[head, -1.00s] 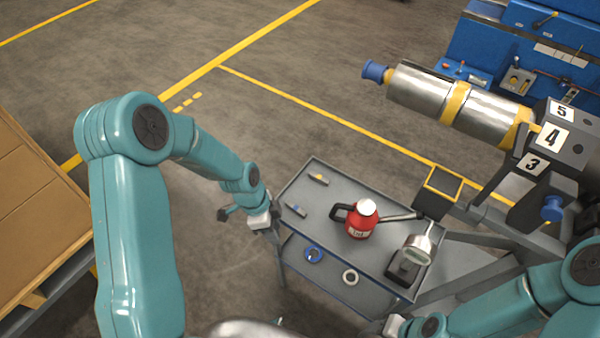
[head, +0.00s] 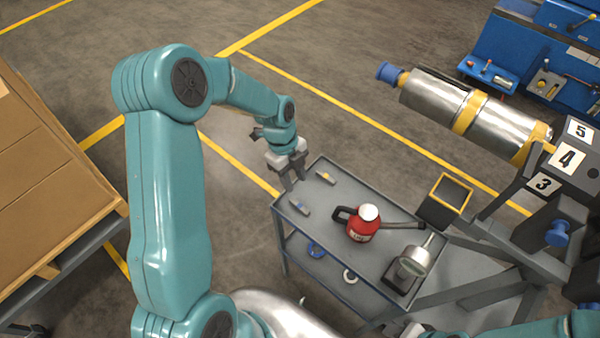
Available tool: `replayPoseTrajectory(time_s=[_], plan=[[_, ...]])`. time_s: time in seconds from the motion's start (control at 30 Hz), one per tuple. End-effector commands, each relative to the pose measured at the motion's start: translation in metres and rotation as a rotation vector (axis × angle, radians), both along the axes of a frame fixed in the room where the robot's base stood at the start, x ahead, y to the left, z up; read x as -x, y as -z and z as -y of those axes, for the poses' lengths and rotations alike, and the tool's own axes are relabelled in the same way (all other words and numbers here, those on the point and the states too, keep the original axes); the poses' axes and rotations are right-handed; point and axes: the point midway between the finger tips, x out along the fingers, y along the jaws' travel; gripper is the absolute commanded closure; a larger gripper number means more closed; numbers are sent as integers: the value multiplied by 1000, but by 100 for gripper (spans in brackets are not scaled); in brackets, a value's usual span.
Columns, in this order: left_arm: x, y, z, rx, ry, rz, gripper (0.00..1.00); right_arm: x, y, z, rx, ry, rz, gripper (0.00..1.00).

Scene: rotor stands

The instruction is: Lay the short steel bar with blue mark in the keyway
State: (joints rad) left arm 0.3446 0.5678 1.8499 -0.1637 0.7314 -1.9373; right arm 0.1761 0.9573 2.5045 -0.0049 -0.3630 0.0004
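The short steel bar with the blue mark (head: 299,207) lies flat on the left part of the grey cart's top (head: 330,215). A similar bar with a yellow mark (head: 326,178) lies behind it. My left gripper (head: 293,184) is open and empty, fingers pointing down, above the cart's left edge and just behind the blue-marked bar. The steel rotor (head: 493,118) rests on its stand at the right. A dark groove shows along its upper back side; I cannot tell if it is the keyway. My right gripper (head: 415,331) is at the bottom edge, mostly cut off.
A red oil can (head: 363,225) with a long spout and a dial instrument (head: 412,262) stand on the cart. A yellow-rimmed dark box (head: 446,200) is beside it. Rings lie on the lower shelf. A pallet with cartons (head: 45,190) is at the left.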

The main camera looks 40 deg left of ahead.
Motion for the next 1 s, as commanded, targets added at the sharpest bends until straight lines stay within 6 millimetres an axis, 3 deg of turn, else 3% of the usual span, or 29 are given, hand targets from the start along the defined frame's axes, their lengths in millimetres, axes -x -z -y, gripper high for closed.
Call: replayPoseTrajectory(time_s=[0.37, 0.63, 1.0], plan=[[6, 44, 8, 0, -5, -1, 62, 0, 30, 0, 0, 0, -1, 57], [6, 87, 19, 0, -3, -1, 62, 0, 66, 0, 0, 0, -1, 57], [4, 95, 24, -1, -4, 1, 62, 0, 73, 0, 0, 0, 0, 57]])
